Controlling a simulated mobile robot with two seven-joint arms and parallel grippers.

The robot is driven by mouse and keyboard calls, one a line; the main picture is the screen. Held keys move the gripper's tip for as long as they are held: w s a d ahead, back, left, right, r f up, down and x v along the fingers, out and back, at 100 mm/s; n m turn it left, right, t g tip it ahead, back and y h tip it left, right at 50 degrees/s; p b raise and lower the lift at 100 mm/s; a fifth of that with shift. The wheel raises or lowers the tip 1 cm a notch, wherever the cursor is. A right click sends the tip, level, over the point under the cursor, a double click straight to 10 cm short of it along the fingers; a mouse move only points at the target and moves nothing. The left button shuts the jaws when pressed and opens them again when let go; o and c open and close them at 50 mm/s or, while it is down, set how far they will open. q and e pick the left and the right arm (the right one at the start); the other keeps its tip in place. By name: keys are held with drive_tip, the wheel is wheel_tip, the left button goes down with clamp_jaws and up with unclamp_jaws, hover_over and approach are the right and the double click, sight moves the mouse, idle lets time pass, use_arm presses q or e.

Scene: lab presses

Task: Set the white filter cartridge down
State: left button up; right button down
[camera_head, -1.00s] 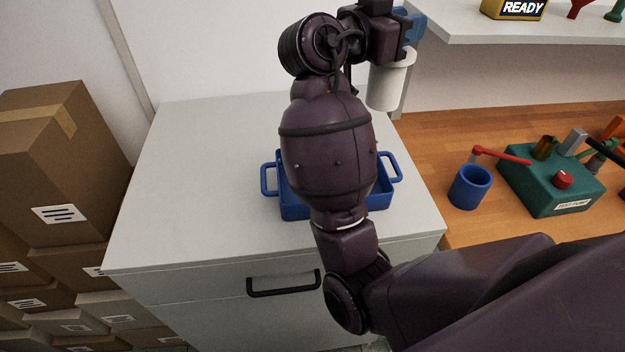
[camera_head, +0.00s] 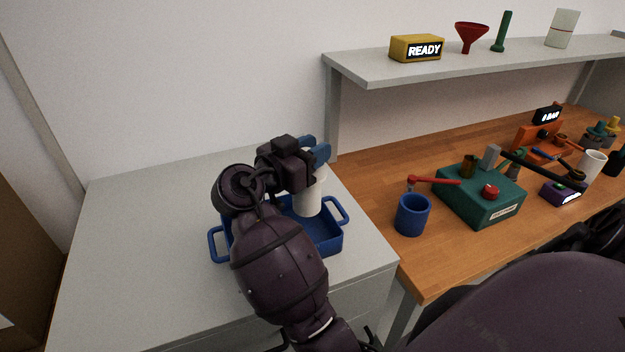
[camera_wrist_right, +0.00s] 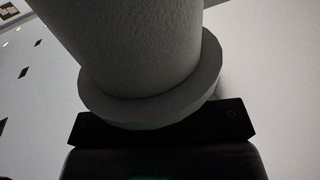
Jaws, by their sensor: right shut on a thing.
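The white filter cartridge (camera_head: 309,198) is upright in my right gripper (camera_head: 316,154), whose blue fingers are at its top. In the head view it is over or inside the blue tray (camera_head: 326,240); I cannot tell whether its bottom touches the tray floor. In the right wrist view the cartridge (camera_wrist_right: 125,45) fills the middle, with a wider rim close to the dark gripper edge. My right arm hides part of the tray's left side. My left gripper is not in view.
The tray stands on a grey cabinet top (camera_head: 130,240), clear on the left. To the right, the wooden bench (camera_head: 365,180) holds a blue cup (camera_head: 412,215), a green pump (camera_head: 480,195) and a white cup (camera_head: 592,163). A shelf (camera_head: 450,67) hangs above.

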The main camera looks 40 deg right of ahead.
sight(307, 202)
wheel_tip(307, 202, down, 7)
idle(0.5)
drive_tip(key=shift+f, duration=0.2)
drive_tip(key=c, duration=0.9)
unclamp_jaws()
drive_tip(key=shift+o, duration=0.2)
drive_tip(key=shift+r, duration=0.1)
